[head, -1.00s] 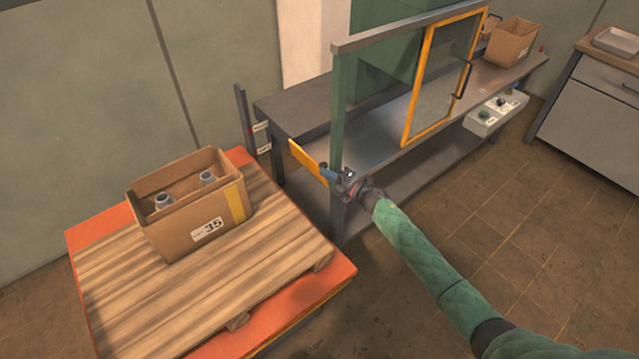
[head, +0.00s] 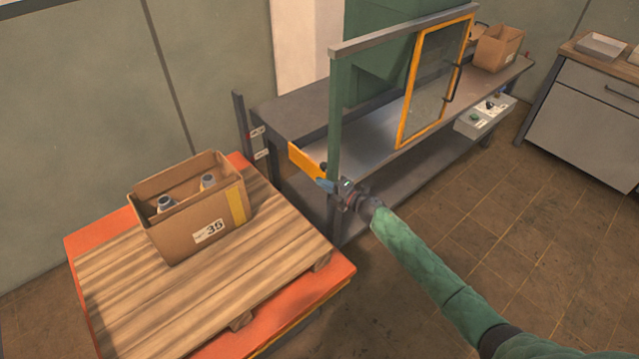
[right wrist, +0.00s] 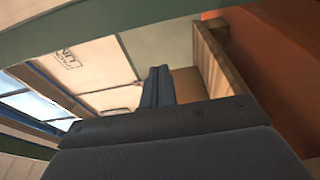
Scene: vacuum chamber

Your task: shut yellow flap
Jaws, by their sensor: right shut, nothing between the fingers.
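The yellow flap (head: 305,159) is a small panel at the left end of the grey bench, beside the green post. It stands out at an angle, its broad face partly showing. My right gripper (head: 322,185) is shut and empty, its blue fingertips close to the flap's lower right end by the post. I cannot tell whether they touch it. In the right wrist view the shut fingers (right wrist: 157,84) point ahead, and I cannot make out the flap there. My left gripper is not in view.
An open cardboard box (head: 190,238) with grey-topped items stands on a wooden pallet (head: 110,290) over an orange platform, left of the flap. Open floor lies at the lower right.

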